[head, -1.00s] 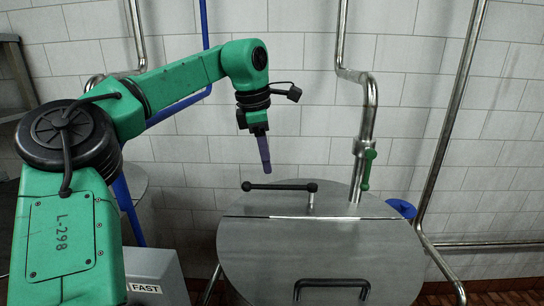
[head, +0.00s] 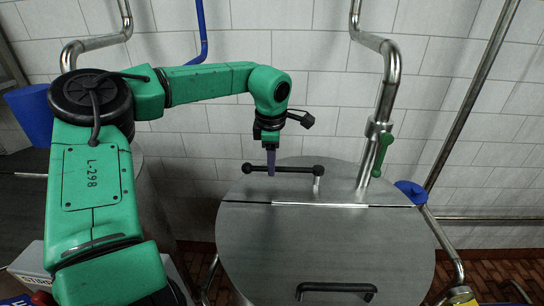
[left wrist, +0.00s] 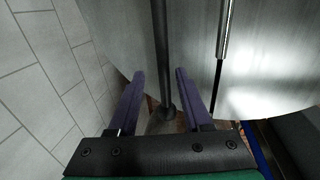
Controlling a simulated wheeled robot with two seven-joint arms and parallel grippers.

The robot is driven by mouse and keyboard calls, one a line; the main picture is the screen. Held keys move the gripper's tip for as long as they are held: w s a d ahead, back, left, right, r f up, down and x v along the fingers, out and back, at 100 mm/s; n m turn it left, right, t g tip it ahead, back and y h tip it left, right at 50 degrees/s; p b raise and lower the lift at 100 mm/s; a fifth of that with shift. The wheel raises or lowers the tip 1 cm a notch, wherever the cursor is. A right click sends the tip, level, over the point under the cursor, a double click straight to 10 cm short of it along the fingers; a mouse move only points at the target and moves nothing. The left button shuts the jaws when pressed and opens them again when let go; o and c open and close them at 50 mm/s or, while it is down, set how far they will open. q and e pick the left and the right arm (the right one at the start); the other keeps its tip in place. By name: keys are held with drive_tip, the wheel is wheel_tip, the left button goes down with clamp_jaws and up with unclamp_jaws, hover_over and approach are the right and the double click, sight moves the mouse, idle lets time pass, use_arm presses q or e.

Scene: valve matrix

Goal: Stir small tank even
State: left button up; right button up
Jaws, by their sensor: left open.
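The small tank (head: 330,245) is a round steel vessel with a flat metal lid. A black crank bar (head: 295,168) with ball ends sits on a short steel post above the lid's back part. My left gripper (head: 271,172) is at the bar's left end, pointing down. In the left wrist view the gripper (left wrist: 158,80) has two purple fingers spread apart, with the black bar (left wrist: 160,50) running between them and its ball end (left wrist: 167,113) near the finger bases. I cannot tell if either finger touches the bar. My right gripper is not in view.
A steel pipe with a green valve handle (head: 383,153) rises behind the tank. A black lid handle (head: 337,288) is at the lid's front. A blue object (head: 411,192) is at the tank's right. A white tiled wall (head: 330,90) stands close behind.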

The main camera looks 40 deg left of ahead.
use_arm(q)
drive_tip(key=shift+f, duration=0.25)
drive_tip(key=shift+s+d+r, duration=0.1)
drive_tip(key=shift+s+d, duration=0.1)
drive_tip(key=shift+s, duration=0.05)
clamp_jaws()
idle(1.0)
